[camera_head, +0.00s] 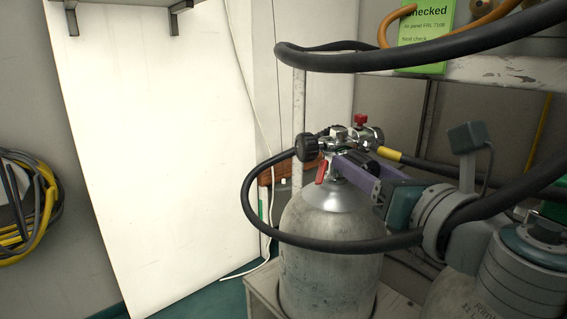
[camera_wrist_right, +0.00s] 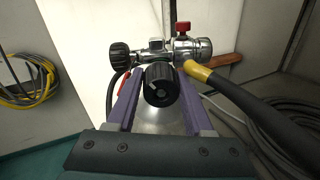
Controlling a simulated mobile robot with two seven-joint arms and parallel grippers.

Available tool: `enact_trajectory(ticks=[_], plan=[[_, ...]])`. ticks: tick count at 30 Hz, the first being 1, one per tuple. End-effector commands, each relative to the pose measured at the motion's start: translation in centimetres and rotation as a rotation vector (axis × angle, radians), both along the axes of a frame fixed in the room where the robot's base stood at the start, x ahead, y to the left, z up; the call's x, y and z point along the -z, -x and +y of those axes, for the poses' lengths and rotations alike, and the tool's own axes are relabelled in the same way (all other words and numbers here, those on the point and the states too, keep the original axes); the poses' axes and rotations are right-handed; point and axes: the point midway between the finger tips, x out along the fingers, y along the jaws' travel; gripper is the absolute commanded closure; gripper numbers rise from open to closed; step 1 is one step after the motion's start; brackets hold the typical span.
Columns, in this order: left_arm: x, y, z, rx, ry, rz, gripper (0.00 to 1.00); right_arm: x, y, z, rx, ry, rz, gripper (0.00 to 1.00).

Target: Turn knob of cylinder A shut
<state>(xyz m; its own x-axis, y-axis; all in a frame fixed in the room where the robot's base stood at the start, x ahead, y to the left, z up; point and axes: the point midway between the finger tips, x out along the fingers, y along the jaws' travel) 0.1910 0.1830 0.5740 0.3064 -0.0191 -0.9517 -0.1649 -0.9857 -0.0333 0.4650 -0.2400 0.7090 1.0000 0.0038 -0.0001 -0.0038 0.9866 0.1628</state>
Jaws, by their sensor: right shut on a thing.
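A grey air cylinder (camera_head: 330,268) stands upright in the head view, with a chrome valve (camera_head: 343,140) on top. I see no letter on it. My right gripper (camera_head: 349,166) reaches in from the right with purple fingers at the valve. In the right wrist view the fingers (camera_wrist_right: 160,92) are on both sides of a black knob (camera_wrist_right: 158,76), shut on it. Another black knob (camera_head: 308,147) sticks out at the valve's left. It also shows in the wrist view (camera_wrist_right: 120,55). A red lever (camera_head: 321,171) hangs below the valve. My left gripper is not in view.
A black hose (camera_head: 250,205) loops around the cylinder's front. A thick hose (camera_head: 420,54) crosses above, near a green tag (camera_head: 425,40). A hose with a yellow collar (camera_head: 389,154) runs right from the valve. Coiled hoses (camera_head: 42,215) hang at far left.

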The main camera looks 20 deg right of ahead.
Motion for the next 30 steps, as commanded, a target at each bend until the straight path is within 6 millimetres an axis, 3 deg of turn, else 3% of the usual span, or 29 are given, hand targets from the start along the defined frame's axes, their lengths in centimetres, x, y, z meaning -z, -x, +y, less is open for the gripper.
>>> enact_trajectory(ticks=[11, 30], plan=[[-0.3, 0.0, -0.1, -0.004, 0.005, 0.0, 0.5, 0.0, 0.0, 0.0, 0.001, -0.139, 0.007, 1.0], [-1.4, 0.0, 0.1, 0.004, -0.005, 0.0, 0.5, -0.1, 0.0, -0.2, 0.001, -0.727, 0.031, 1.0]])
